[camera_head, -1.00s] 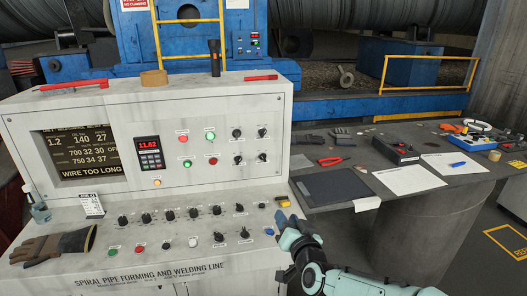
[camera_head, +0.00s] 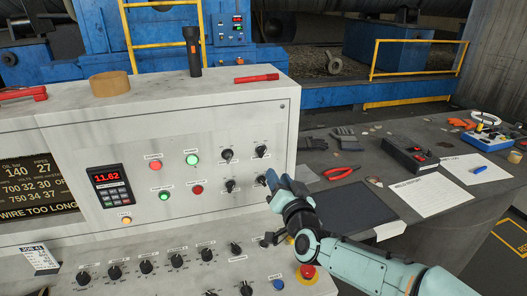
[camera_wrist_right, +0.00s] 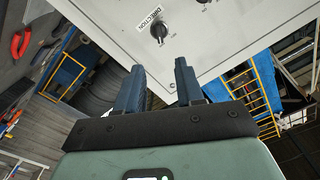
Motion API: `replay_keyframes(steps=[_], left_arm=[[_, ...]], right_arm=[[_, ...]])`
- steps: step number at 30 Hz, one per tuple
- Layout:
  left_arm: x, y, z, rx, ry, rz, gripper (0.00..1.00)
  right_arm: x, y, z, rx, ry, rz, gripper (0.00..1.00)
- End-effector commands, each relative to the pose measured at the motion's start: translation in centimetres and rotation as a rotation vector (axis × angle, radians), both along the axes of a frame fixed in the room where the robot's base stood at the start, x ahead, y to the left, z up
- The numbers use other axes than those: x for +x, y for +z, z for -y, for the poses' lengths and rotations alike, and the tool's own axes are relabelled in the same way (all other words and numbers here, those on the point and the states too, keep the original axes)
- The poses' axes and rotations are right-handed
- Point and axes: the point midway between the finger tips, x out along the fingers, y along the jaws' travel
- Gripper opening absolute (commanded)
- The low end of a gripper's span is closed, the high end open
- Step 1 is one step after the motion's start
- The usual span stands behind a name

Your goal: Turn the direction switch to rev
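In the right wrist view a black rotary knob (camera_wrist_right: 159,30) sits on the pale panel, beside a label reading DIRECTION. In the head view this appears to be the upper right knob (camera_head: 261,151) of the upright panel, though its label is too small to read there. Its exact setting is unclear. My right gripper (camera_head: 271,179) is in front of the panel's right side, just below and right of that knob, partly covering the lower right knob. In the wrist view its two dark fingers (camera_wrist_right: 159,68) are apart with nothing between them. My left gripper is out of view.
Other knobs and lit buttons crowd the upright panel (camera_head: 150,135) and the sloping desk below. A red mushroom button (camera_head: 307,272) is near my right forearm. A side table holds red pliers (camera_head: 340,174), a black box (camera_head: 411,155) and papers.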

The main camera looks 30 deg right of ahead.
Motion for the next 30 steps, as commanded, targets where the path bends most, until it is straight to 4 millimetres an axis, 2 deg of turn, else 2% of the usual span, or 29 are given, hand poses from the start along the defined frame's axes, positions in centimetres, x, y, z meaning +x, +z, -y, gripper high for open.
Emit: replay_keyframes(steps=[9, 15, 21, 30], left_arm=[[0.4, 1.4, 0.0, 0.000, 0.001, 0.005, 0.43], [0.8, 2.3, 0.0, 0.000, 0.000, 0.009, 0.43], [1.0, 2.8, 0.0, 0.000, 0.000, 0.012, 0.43], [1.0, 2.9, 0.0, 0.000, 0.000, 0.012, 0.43]], right_arm=[[6.4, 0.0, 1.5, 0.000, -0.001, -0.003, 0.37], [9.9, 0.0, 2.4, -0.001, -0.001, -0.002, 0.37], [11.7, 0.0, 2.8, 0.001, 0.000, -0.002, 0.37], [12.0, -0.1, 2.9, 0.001, 0.000, -0.002, 0.37]])
